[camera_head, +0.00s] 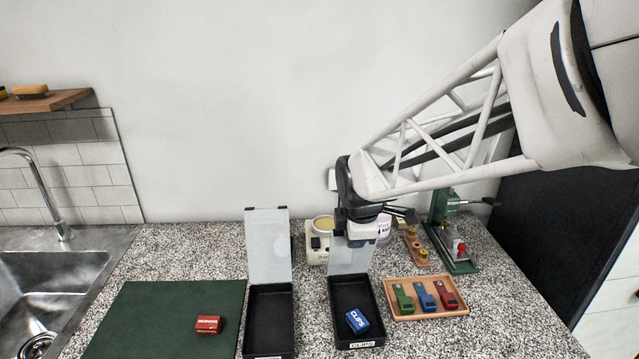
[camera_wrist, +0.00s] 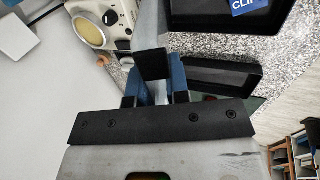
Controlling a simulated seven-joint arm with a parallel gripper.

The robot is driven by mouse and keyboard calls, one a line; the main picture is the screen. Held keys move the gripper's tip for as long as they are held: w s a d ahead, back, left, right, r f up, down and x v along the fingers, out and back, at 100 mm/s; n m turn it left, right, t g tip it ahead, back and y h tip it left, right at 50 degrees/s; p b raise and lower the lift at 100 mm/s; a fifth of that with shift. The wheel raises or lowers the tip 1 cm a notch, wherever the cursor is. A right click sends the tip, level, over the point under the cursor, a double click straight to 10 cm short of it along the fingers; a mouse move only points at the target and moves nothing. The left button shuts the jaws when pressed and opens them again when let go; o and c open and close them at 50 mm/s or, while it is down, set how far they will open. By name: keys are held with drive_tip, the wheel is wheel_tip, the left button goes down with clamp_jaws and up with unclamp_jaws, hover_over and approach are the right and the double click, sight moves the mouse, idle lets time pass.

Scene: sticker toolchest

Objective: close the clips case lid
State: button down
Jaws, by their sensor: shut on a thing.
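The clips case (camera_head: 357,312) is a black box with a CLIPS label on its front, and a blue block marked CLIPS (camera_head: 357,321) lies inside it. Its pale translucent lid (camera_head: 347,262) stands upright at the back edge, so the case is open. My gripper (camera_head: 361,238) is at the top of this lid, shut on it. In the wrist view the lid (camera_wrist: 151,22) runs edge-on between the blue-padded fingers of my gripper (camera_wrist: 154,82). My gripper hides the lid's top part in the head view.
A second black case (camera_head: 269,318) with an upright lid (camera_head: 268,245) stands to the left. A green mat (camera_head: 150,318) holds a red block (camera_head: 208,324). A wooden tray (camera_head: 430,314) with colored clips is right of the clips case. A cream device (camera_head: 317,256) stands behind.

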drive_tip(key=s+f+t, duration=0.3)
drive_tip(key=s+f, duration=0.2)
drive_tip(key=s, duration=0.2)
drive_tip(key=shift+s+d, duration=0.15)
drive_tip(key=shift+s, duration=0.2)
idle(0.6)
drive_tip(key=shift+s+f+t, duration=0.85)
drive_tip(key=shift+f+t, duration=0.15)
drive_tip(key=shift+f, duration=0.15)
drive_tip(key=shift+s+f, duration=0.35)
drive_tip(key=shift+f, duration=0.35)
drive_tip(key=shift+s+f, duration=0.4)
drive_tip(key=shift+f, duration=0.4)
drive_tip(key=c, duration=1.9)
unclamp_jaws()
drive_tip(key=shift+s+f, duration=0.2)
drive_tip(key=shift+f, duration=0.65)
drive_tip(key=shift+s+f, duration=0.2)
drive_tip(key=shift+f, duration=0.6)
drive_tip(key=shift+o, duration=0.2)
drive_tip(key=o, duration=0.8)
drive_tip(key=shift+c, duration=0.2)
